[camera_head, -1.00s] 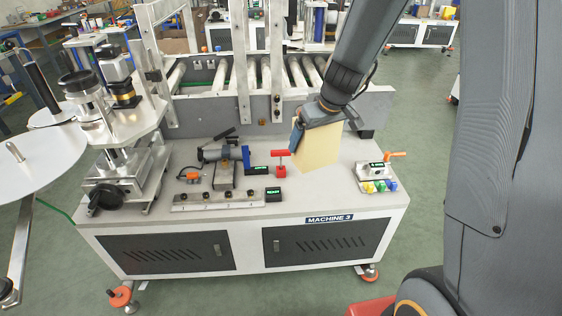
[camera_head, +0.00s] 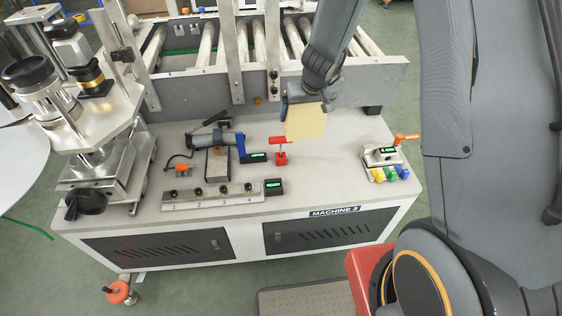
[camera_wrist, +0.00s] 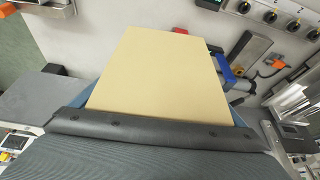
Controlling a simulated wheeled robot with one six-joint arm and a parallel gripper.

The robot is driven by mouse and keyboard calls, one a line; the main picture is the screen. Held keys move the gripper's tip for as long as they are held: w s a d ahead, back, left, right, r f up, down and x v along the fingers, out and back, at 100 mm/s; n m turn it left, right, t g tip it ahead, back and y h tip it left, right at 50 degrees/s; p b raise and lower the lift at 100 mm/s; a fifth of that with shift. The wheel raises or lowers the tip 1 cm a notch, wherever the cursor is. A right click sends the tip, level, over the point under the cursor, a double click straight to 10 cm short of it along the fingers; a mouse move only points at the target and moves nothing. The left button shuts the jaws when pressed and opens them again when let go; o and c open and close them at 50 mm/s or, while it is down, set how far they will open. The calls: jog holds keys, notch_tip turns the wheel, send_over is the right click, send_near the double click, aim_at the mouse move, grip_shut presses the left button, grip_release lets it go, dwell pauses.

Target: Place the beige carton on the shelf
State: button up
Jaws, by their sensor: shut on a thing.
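The beige carton (camera_head: 306,122) is held by my gripper (camera_head: 304,99) above the right part of the machine's top, behind the red clamp. In the wrist view the carton (camera_wrist: 165,75) fills the middle, and the dark finger of my gripper (camera_wrist: 140,130) lies across its near end. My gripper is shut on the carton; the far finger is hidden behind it. No shelf can be made out clearly in these views.
Machine 3's top (camera_head: 330,180) carries a red toggle clamp (camera_head: 281,150), a grey and blue device (camera_head: 215,140), a numbered knob strip (camera_head: 212,195) and a button box (camera_head: 385,163). A roller conveyor (camera_head: 205,45) runs behind. The front right of the top is clear.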

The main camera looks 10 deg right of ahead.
jog(key=shift+a+f+m+h, duration=0.15)
jog(key=shift+f, duration=0.45)
jog(key=shift+a+f+m+h, duration=0.15)
jog(key=shift+f, duration=0.45)
jog(key=shift+f+b, duration=0.3)
jog(key=shift+f, duration=0.35)
notch_tip(320, 180, down, 13)
jog(key=b, duration=1.7)
jog(key=shift+f, duration=0.2)
jog(key=shift+f+b, duration=0.1)
jog(key=shift+b, duration=0.2)
notch_tip(320, 180, down, 4)
jog(key=b, duration=0.4)
jog(key=shift+b, duration=0.3)
jog(key=o, duration=1.5)
jog(key=shift+o, duration=0.2)
jog(key=shift+s, duration=0.1)
